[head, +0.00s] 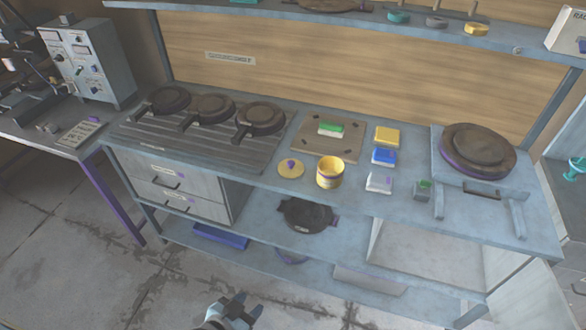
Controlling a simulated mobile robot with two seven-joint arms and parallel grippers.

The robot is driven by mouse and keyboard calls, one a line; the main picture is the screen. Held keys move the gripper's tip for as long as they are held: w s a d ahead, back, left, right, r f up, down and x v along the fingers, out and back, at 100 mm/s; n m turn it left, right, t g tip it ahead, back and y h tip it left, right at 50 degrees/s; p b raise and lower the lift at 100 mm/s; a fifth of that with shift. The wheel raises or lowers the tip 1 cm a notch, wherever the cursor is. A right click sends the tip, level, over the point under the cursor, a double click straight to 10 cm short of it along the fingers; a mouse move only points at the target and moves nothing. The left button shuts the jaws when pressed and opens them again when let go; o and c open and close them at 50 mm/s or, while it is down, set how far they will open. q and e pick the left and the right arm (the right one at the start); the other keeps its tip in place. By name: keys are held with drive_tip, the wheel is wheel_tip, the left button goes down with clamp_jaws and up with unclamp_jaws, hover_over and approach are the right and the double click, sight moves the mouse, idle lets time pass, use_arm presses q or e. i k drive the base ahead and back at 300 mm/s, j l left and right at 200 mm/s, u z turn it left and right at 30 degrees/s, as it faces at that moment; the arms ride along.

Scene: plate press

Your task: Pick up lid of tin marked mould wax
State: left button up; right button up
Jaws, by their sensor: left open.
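A round yellow lid (291,166) with a small purple knob lies flat on the grey bench, left of a yellow tin (329,173). The tin stands upright and looks open at the top; its marking is too small to read. The lid and the tin are apart. My left gripper (241,306) is low at the bottom of the head view, in front of the bench and well short of the lid. It is open, with nothing seen between its fingers. My right gripper does not show.
Three dark round pans (260,117) rest on a ribbed rack at the left. A brown board (330,138) with a green-topped block lies behind the tin. Yellow, blue (384,155) and white blocks stand to its right. A press (479,150) is at the far right.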

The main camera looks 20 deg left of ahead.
sight(331, 170)
drive_tip(key=j+z, duration=0.15)
drive_tip(key=z, duration=0.6)
drive_tip(key=j+z, duration=0.75)
drive_tip(key=j, duration=0.3)
